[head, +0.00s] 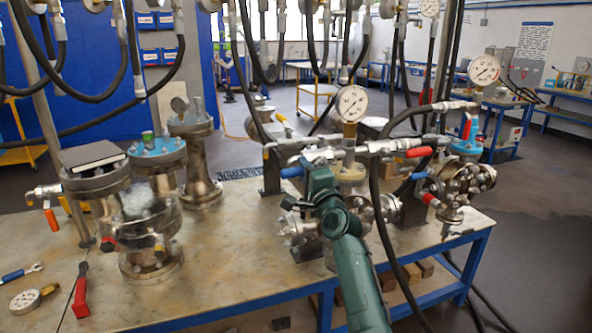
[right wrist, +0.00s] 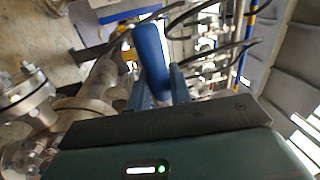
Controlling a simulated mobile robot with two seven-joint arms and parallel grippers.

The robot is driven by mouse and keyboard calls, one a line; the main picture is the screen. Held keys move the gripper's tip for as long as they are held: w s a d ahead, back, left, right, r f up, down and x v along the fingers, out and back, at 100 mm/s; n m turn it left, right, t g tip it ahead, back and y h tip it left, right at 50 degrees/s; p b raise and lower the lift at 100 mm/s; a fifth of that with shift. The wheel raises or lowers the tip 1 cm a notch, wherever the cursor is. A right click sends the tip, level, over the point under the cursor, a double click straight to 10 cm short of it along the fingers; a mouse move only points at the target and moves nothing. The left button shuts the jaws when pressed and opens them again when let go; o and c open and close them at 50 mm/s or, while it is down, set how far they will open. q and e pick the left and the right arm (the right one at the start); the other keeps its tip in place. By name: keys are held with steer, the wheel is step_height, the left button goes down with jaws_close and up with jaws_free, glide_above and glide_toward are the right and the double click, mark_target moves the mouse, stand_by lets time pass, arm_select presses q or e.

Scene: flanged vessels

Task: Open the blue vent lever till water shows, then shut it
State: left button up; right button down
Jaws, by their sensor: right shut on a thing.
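The blue vent lever (head: 292,172) sticks out at the left of the middle valve assembly in the head view. In the right wrist view the blue lever (right wrist: 152,58) stands up large in front of the jaws. My green right gripper (head: 306,168) reaches it from the front, and its fingers (right wrist: 161,88) are shut on the lever's lower part. The gripper hides the valve body behind it. I see no water at the vent. My left gripper is not in view.
A pressure gauge (head: 352,104) stands just above my gripper, and a red-handled valve (head: 418,152) is to its right. Black hoses (head: 376,215) hang close beside my arm. Flanged vessels (head: 148,238) stand on the left of the bench (head: 230,275).

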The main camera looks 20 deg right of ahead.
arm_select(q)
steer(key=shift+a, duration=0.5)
arm_select(e)
steer(key=shift+r+m, duration=0.25)
steer(key=shift+m, duration=0.15)
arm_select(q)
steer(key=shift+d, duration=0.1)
arm_select(e)
steer(key=c, duration=1.3)
jaws_free()
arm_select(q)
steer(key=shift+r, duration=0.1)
arm_select(e)
steer(key=shift+s+f+p, duration=0.1)
steer(key=shift+s+p, duration=0.15)
steer(key=shift+p, duration=0.05)
arm_select(q)
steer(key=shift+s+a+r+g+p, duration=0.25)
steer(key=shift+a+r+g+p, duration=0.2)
steer(key=shift+p, duration=1.15)
arm_select(e)
steer(key=shift+s+d+f, duration=0.1)
steer(key=shift+s+f, duration=0.3)
steer(key=shift+s, duration=1.65)
steer(key=shift+s+d+f, duration=0.1)
steer(key=shift+s+f, duration=0.3)
steer(key=shift+s, duration=1.7)
steer(key=shift+s+f, duration=0.4)
steer(key=shift+s, duration=1.65)
steer(key=shift+f, duration=0.1)
